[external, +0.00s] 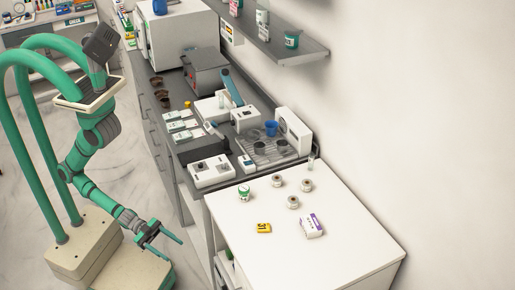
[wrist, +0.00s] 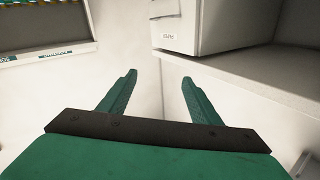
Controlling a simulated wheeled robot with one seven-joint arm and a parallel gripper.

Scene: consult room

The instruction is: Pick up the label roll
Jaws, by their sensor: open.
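Three small pale, round pieces with dark centres stand on the white table (external: 345,250) in the external view: one at the back (external: 278,181), one to its right (external: 306,185) and one nearer the front (external: 293,202). They look like rolls, but they are too small to tell which is the label roll. My gripper (external: 168,246) is open and empty, left of the white table and apart from it. In the wrist view, my gripper (wrist: 159,77) has spread fingers with nothing between them; no roll shows there.
A green-and-white tub (external: 244,193), a yellow box (external: 263,228) and a purple-and-white box (external: 312,225) share the tabletop. The table's front is bare. A dark counter (external: 222,139) with devices adjoins behind. A wall shelf (external: 285,45) hangs above. Floor is clear around my base.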

